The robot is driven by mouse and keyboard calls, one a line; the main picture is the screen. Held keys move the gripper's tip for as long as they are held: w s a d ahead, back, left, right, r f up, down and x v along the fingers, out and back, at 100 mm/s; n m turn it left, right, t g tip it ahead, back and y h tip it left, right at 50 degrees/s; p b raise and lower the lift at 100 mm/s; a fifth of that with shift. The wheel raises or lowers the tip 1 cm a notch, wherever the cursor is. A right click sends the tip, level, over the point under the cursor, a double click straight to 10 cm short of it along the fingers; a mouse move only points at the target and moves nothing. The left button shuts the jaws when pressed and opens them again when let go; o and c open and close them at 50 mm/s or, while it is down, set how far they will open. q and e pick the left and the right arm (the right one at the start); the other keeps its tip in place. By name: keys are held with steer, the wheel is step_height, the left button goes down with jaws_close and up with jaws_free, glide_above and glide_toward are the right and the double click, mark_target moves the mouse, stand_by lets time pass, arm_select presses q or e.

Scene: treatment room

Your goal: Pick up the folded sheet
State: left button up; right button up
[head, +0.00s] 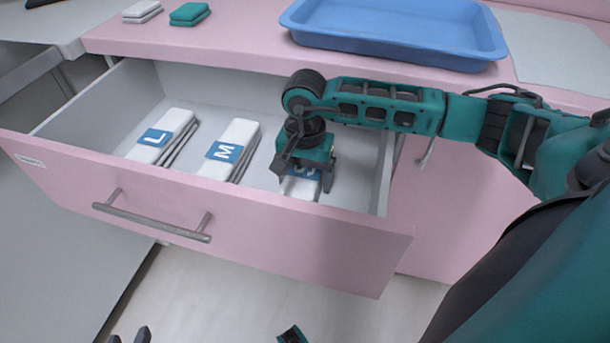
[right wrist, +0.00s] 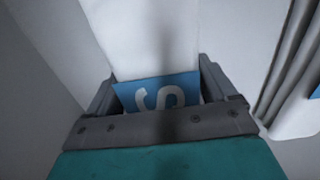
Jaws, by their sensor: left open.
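Three white folded sheets with blue labels lie in the open drawer: L (head: 164,138), M (head: 231,150) and S (head: 301,186). My right gripper (head: 305,182) reaches down over the S sheet. In the right wrist view, the fingers of my right gripper (right wrist: 160,95) stand on both sides of the S sheet (right wrist: 155,40), close to its edges at the blue label. I cannot tell whether they press on it. My left gripper (head: 129,337) shows only as dark fingertips at the bottom edge, open and away from the drawer.
The pink drawer front (head: 290,245) has a metal handle (head: 150,222). A blue tray (head: 400,30) sits on the pink counter above, with small white (head: 142,11) and green (head: 189,14) folded stacks to its left. The drawer's side wall (head: 384,175) is close to my right gripper.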

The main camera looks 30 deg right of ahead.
steer(key=c, duration=0.8)
steer(key=shift+r, duration=0.15)
